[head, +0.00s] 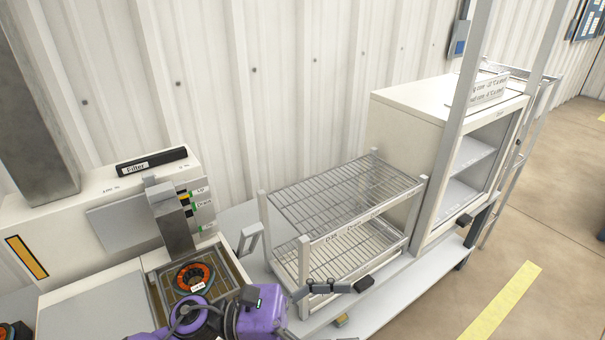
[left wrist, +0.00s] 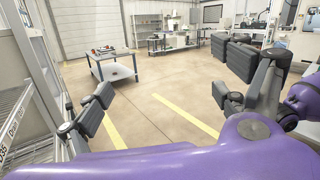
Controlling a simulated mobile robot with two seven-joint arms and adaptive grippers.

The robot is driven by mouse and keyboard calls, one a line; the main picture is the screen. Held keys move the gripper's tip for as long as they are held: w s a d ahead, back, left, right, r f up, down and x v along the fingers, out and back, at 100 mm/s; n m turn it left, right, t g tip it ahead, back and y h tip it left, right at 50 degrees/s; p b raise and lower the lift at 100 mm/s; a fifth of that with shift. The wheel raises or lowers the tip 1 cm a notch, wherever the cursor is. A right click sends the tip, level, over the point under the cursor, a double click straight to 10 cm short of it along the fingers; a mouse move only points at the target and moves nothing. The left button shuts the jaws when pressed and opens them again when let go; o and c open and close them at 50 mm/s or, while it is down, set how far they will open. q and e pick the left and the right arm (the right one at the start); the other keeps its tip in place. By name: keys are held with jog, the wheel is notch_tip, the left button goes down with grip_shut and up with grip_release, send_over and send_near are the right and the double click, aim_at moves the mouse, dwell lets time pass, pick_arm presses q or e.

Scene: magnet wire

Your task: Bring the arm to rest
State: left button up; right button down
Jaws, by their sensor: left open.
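My left gripper (head: 335,287) is at the bottom of the head view, at the end of my purple arm, in front of the wire rack's lower front edge. One dark grey finger shows clearly there. In the left wrist view the left gripper (left wrist: 160,103) has both fingers spread wide apart, with nothing between them. It faces the open room. Whether the finger touches the rack cannot be told. My right gripper is not in view.
An orange-and-black coil (head: 193,277) sits in the open basin of the Filter machine (head: 80,205). The two-tier wire rack (head: 345,195) and white cabinet (head: 405,130) stand right. A blue table (left wrist: 113,70) and open floor (left wrist: 165,120) lie beyond the gripper.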

pick_arm(q)
jog(key=w+a+f+n+t+y, duration=0.2)
jog(key=a+f+n+t+y, duration=0.25)
jog(key=n, duration=0.65)
jog(key=w+a+f+n+t+y+p, duration=0.1)
jog(key=w+a+f+n+t+y, duration=0.15)
jog(key=a+n+t, duration=0.65)
jog(key=w+a+f+n+t+y, duration=0.2)
jog(key=f+n+t+y, duration=0.15)
jog(key=n, duration=0.95)
jog(key=s+a+f+n+g+y, duration=0.3)
jog(key=s+a+f+n+y, duration=0.1)
jog(key=s+f+n, duration=0.5)
jog(key=s+a+f+n+g+y+p, duration=0.1)
jog(key=s+a+f+n+g+y, duration=0.3)
jog(key=s+f+n, duration=0.5)
notch_tip(320, 180, down, 4)
jog(key=s+a, duration=0.2)
jog(key=shift+s+a+r+n, duration=0.15)
jog(key=shift+a+r+n, duration=0.05)
jog(key=shift+a+n, duration=0.1)
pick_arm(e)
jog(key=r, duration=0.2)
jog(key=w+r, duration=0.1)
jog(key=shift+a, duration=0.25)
